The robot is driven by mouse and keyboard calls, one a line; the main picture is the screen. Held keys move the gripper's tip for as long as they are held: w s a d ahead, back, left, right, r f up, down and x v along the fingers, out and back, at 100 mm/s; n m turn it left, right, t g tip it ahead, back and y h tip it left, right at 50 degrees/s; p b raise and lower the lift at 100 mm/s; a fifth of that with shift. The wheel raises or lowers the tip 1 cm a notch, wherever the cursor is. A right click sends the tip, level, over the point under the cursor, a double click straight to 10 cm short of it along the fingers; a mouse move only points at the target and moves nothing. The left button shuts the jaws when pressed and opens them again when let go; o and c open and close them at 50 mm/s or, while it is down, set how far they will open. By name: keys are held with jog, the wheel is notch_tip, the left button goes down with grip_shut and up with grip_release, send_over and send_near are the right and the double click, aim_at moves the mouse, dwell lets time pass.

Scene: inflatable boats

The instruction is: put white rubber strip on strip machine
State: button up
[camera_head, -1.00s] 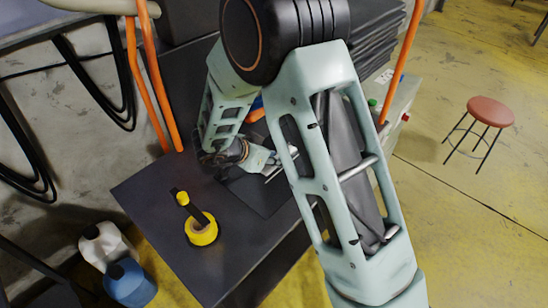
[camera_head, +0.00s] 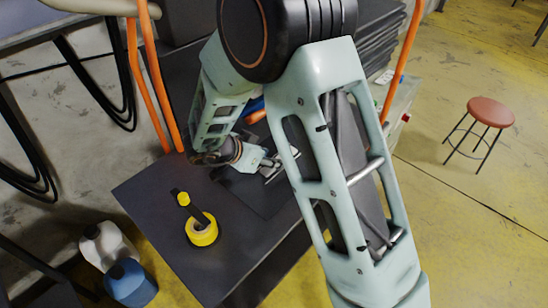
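My gripper (camera_head: 272,166) is over the dark table (camera_head: 160,205), near its middle, partly hidden behind my own forearm. Its fingers are small and dark here, and I cannot tell whether they are open or shut. I cannot make out a white rubber strip. No strip machine can be identified for sure; a pale box-like unit (camera_head: 404,104) shows in part behind my arm at the table's far right.
Orange posts (camera_head: 160,85) rise behind. White (camera_head: 104,244) and blue (camera_head: 130,282) jugs stand at lower left. A red stool (camera_head: 490,112) stands on open floor.

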jog(key=v, duration=0.9)
jog(key=shift+p, duration=0.45)
jog(key=shift+r, duration=0.1)
